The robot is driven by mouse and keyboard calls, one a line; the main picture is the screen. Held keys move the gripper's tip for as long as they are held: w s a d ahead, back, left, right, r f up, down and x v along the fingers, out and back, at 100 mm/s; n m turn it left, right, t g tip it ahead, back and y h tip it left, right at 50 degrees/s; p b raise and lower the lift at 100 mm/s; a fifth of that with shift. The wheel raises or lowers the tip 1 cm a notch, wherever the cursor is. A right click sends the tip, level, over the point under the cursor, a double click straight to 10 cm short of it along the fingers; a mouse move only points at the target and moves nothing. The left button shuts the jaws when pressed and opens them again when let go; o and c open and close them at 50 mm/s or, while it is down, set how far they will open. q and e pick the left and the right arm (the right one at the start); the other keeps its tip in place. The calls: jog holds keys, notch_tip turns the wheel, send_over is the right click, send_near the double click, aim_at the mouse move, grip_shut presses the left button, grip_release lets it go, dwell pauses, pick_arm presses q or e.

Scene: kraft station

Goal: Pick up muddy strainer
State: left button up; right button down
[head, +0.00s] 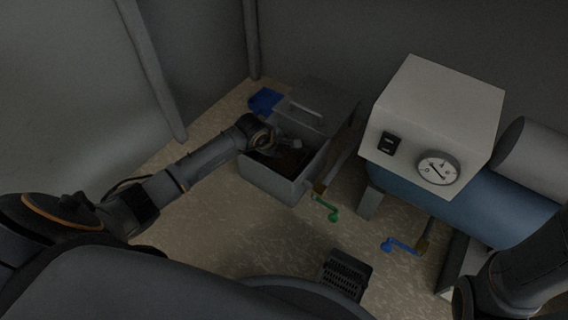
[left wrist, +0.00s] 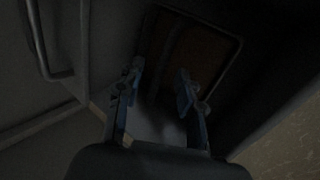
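An open grey box (head: 272,183) stands on the floor, with a dark brown interior (head: 287,160). The brown shows in the left wrist view too (left wrist: 192,52), inside a dark rectangular rim; I cannot tell whether it is a muddy strainer or mud in the box. A dark slotted basket (head: 345,274) sits on the floor at the bottom centre and looks strainer-like. My left gripper (head: 288,146) is at the box's opening. In the left wrist view its fingers (left wrist: 158,84) are apart, with nothing visibly gripped. My right gripper is out of view.
A blue tank machine (head: 490,205) with a white gauge housing (head: 438,110) stands right of the box. A blue object (head: 264,101) lies behind the box. Floor left of the box is clear.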

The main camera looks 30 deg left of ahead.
pick_arm(q)
grip_shut()
jog(key=shift+r, duration=0.1)
